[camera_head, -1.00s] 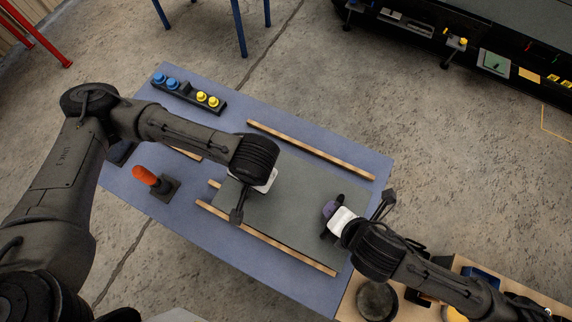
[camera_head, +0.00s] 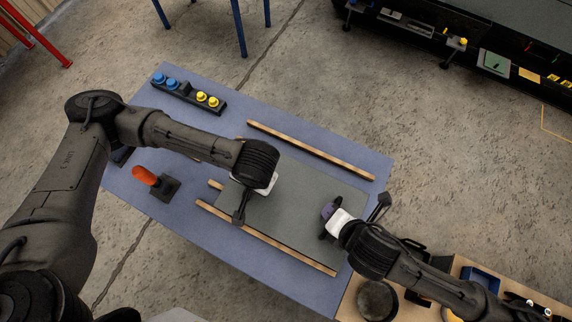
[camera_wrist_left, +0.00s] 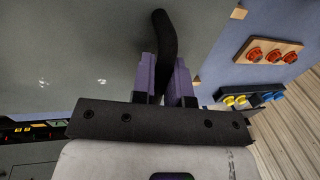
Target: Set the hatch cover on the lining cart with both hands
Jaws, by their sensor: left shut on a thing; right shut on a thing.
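The hatch cover (camera_head: 298,202) is a flat grey panel over the blue-topped lining cart (camera_head: 290,292), between two wooden strips. I cannot tell whether it touches the cart. My left gripper (camera_wrist_left: 166,80) is shut on a dark bar handle (camera_wrist_left: 166,38) on the cover, its purple fingers on either side. In the head view its fingers are hidden under the wrist. My right gripper (camera_head: 327,211) is shut on another dark handle (camera_head: 323,234) at the cover's right end, mostly hidden by the gripper.
Wooden strips (camera_head: 311,150) (camera_head: 266,238) run along both sides of the cover. A block with blue and yellow knobs (camera_head: 189,93) and an orange-handled tool (camera_head: 146,177) stand on the cart. Red knobs (camera_wrist_left: 272,55) show in the left wrist view. A wooden bench (camera_head: 350,300) holds items at lower right.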

